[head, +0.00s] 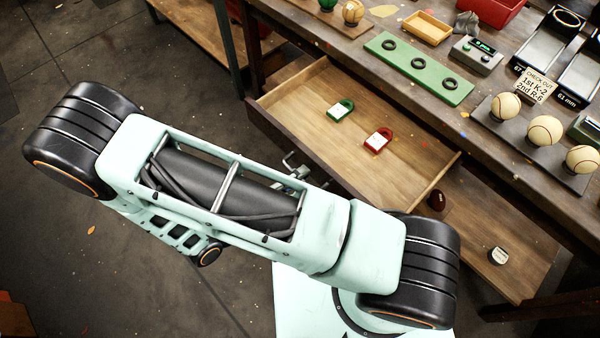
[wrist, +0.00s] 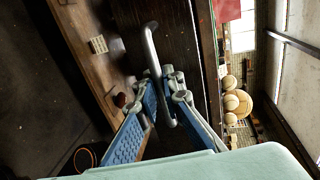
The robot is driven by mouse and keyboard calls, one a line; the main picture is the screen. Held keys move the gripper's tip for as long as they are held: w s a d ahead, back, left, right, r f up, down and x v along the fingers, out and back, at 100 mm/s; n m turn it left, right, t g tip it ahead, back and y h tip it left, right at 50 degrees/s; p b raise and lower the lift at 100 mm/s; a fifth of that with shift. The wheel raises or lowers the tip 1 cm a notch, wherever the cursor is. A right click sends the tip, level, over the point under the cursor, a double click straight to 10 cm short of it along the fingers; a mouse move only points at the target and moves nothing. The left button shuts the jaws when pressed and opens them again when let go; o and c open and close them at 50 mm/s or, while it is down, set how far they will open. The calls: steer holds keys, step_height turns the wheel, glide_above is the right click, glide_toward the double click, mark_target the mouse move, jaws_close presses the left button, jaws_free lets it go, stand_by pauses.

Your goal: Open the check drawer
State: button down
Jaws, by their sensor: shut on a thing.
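The wooden check drawer (head: 330,85) stands pulled out from under the bench in the head view, its inside showing. A green padlock-shaped tag (head: 341,110) and a red one (head: 378,139), each with a white label, lie in it. In the wrist view, a metal bar handle (wrist: 150,42) runs along the dark drawer front (wrist: 175,30). My gripper (wrist: 166,84) is shut on this handle, with its blue-padded fingers on either side of the bar. In the head view my arm hides most of the gripper, the handle and part of the drawer front.
The bench top above carries a green board with black rings (head: 419,68), a yellow tray (head: 428,28) and a rack of pale balls (head: 545,131). The floor at left is mostly clear.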

steer(key=c, duration=2.1)
jaws_free()
steer(key=v, duration=1.2)
